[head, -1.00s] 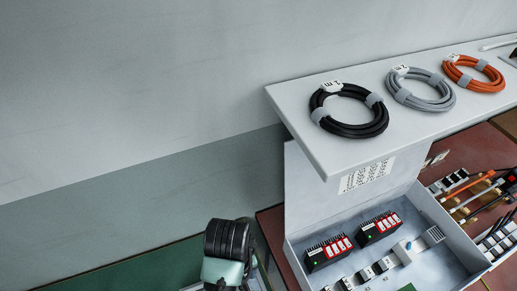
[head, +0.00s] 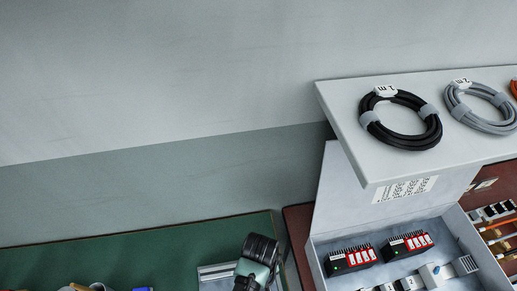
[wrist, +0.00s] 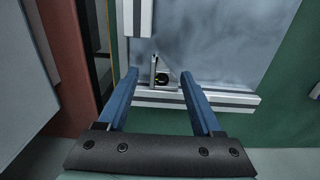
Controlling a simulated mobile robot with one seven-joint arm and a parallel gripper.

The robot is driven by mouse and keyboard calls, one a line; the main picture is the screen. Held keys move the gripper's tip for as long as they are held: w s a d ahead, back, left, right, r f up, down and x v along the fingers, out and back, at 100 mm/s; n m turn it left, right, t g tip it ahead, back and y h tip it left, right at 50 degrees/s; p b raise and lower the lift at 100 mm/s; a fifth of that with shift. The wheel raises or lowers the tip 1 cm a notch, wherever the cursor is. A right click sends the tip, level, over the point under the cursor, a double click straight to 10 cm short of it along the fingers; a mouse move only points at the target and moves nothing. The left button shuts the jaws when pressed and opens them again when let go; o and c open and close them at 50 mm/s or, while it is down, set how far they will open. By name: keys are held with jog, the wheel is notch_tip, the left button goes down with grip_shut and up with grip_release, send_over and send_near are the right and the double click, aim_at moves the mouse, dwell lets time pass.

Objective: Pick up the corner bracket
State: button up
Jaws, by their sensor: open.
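In the wrist view, a small metal piece that looks like the corner bracket (wrist: 154,69) stands on a grey plate (wrist: 215,45), with a dark round part beside its foot. It is close to where two pale aluminium profiles meet, and I cannot tell whether it touches them. My gripper (wrist: 158,72) is open, with its two blue fingers on either side of the bracket in the picture and nothing held. How far the fingertips are above it is unclear. In the head view, the bracket and fingers are hidden; my dark wrist shows at the bottom, over the plate's edge (head: 214,272).
A green bench top (head: 150,255) lies at left, with several small items at its front edge. An open grey box (head: 325,240) with red-and-black modules stands at right, below a shelf (head: 350,130) with cable coils. A grey wall rises behind.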

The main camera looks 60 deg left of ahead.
jog(key=shift+f, duration=0.5)
grip_shut()
jog(key=shift+r, duration=0.15)
